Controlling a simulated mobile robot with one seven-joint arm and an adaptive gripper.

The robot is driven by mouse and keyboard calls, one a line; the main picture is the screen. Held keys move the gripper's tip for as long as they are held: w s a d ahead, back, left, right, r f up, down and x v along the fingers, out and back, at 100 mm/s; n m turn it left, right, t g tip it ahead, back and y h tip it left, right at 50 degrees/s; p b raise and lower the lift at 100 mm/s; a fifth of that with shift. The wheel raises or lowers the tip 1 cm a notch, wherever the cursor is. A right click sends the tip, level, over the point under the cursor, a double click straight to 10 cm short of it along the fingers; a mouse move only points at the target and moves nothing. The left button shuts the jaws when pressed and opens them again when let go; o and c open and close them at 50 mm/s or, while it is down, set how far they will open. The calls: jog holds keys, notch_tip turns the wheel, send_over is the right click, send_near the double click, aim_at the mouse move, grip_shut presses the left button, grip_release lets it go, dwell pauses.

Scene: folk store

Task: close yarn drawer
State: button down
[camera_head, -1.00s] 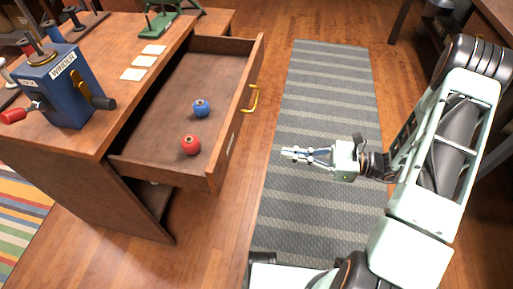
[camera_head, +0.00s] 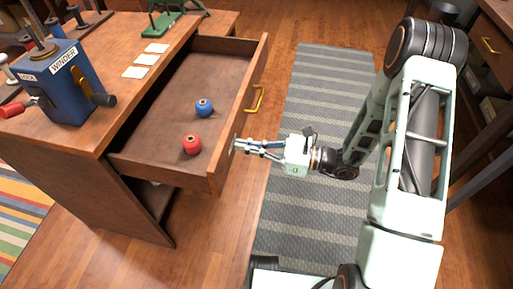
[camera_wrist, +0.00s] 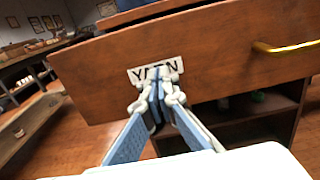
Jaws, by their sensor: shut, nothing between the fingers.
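The yarn drawer (camera_head: 165,148) is pulled well out from the wooden desk. A blue yarn ball (camera_head: 204,108) and a red yarn ball (camera_head: 192,145) lie inside it. In the wrist view, the drawer front (camera_wrist: 215,50) fills the upper part, with a label (camera_wrist: 155,72) partly covered by my fingers and a brass handle (camera_wrist: 287,46) to the right. My gripper (camera_head: 237,146) is shut and empty, its fingertips at the label on the drawer front. It also shows in the wrist view (camera_wrist: 157,80). I cannot tell for sure whether the tips touch the front.
A blue winder (camera_head: 60,85) and several pale cards (camera_head: 146,60) are on the desktop, with a green stand (camera_head: 165,22) farther back. A striped grey rug (camera_head: 320,90) lies on the floor beside the drawer. Open shelves (camera_wrist: 240,115) show below the drawer.

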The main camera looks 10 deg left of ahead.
jog(key=shift+a, duration=0.15)
send_near(151, 138)
jog(key=a+r, duration=0.1)
jog(key=a, duration=0.2)
jog(key=a+r, duration=0.2)
jog(key=a, duration=0.1)
jog(key=a+r+b, duration=0.1)
jog(key=a, duration=0.2)
jog(key=shift+w+a+r, duration=0.2)
jog(key=shift+r, duration=0.15)
jog(key=shift+a, duration=0.2)
jog(key=shift+r, duration=0.1)
jog(key=shift+a+r, duration=0.1)
jog(key=shift+w, duration=0.1)
